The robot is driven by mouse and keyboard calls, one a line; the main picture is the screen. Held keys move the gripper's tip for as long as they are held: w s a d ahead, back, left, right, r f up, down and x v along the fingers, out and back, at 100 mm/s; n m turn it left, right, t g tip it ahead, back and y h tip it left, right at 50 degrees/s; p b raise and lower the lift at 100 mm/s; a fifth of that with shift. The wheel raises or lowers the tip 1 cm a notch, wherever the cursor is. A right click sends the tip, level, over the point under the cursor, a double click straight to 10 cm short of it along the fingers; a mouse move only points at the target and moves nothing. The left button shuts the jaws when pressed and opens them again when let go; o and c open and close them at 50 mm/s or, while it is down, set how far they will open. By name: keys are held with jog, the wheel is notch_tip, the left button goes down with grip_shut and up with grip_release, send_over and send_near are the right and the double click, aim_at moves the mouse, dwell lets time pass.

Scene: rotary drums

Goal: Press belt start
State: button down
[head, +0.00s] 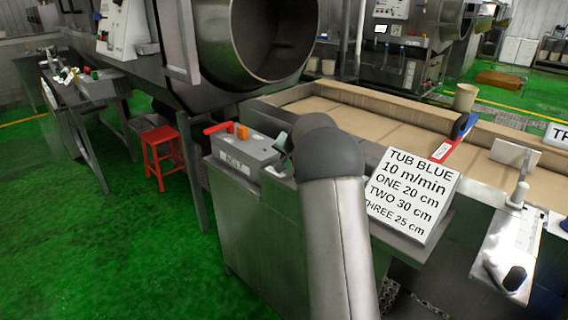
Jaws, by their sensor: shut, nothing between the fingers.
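A grey control box labelled BELT (238,166) sits on a steel cabinet left of centre. On its top are a red lever-like part (217,128) and a small orange block (242,132). A grey-green piece (281,143) shows at the box's right end, against my arm; I cannot tell whether it is a control or part of my gripper. My silver arm with its dark rounded joint rises in front of the box's right side. My gripper cannot be made out and is probably hidden behind that joint. I see no button clearly marked start.
A white sign (412,194) reading TUB BLUE stands right of my arm. Behind is a wide tan belt or trough (350,118) below a large steel drum (272,40). A red stool (163,154) stands on the open green floor at left. Levers sit on a plate (512,240) at right.

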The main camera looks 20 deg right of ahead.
jog(key=shift+f, duration=0.3)
jog(key=shift+r, duration=0.15)
dwell(0.4)
jog(key=shift+r+p, duration=0.35)
jog(key=shift+r, duration=0.45)
jog(key=shift+r, duration=0.1)
notch_tip(320, 180, up, 5)
jog(key=p, duration=0.3)
dwell(0.6)
